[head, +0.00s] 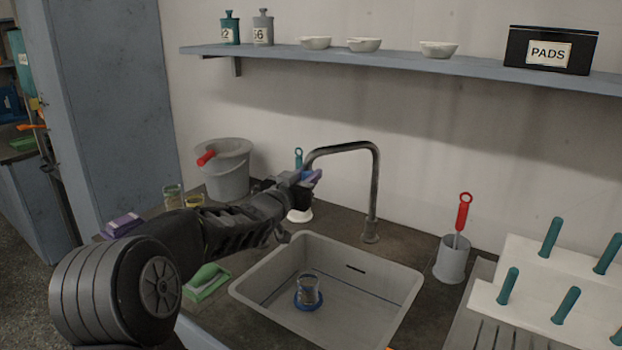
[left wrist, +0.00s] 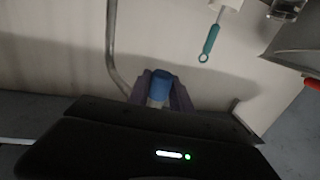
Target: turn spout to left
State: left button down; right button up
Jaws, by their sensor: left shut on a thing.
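The grey spout (head: 345,147) is a bent pipe. It rises from the counter behind the sink (head: 255,293), and its arm reaches left toward the wall side of the counter. My left gripper (head: 312,181) is at the spout's outer end, with its purple fingers shut around the blue tip. In the left wrist view the blue tip (left wrist: 161,80) sits between the fingers of my left gripper (left wrist: 161,92), and the pipe of the spout (left wrist: 112,48) runs up beside them. My right gripper is in neither view.
A beaker (head: 309,290) stands on a blue ring in the sink. A grey bucket (head: 228,175) is at the back left. A holder (head: 450,262) with a red-handled brush (head: 463,212) and a peg rack (head: 530,270) are at right. A shelf (head: 400,60) runs above.

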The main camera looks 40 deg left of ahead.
pick_arm(q)
jog(key=shift+a+r, duration=0.15)
jog(key=c, duration=1.6)
grip_release()
jog(key=shift+o, duration=1.4)
jog(key=shift+w, duration=0.1)
jog(key=shift+o, duration=0.8)
jog(key=s, duration=0.4)
jog(key=s+d, duration=0.1)
jog(key=s, duration=0.2)
jog(key=shift+d+b, duration=0.1)
jog(key=shift+b, duration=0.3)
jog(key=shift+s+d, duration=0.1)
jog(key=shift+s, duration=0.25)
jog(key=shift+f, duration=0.2)
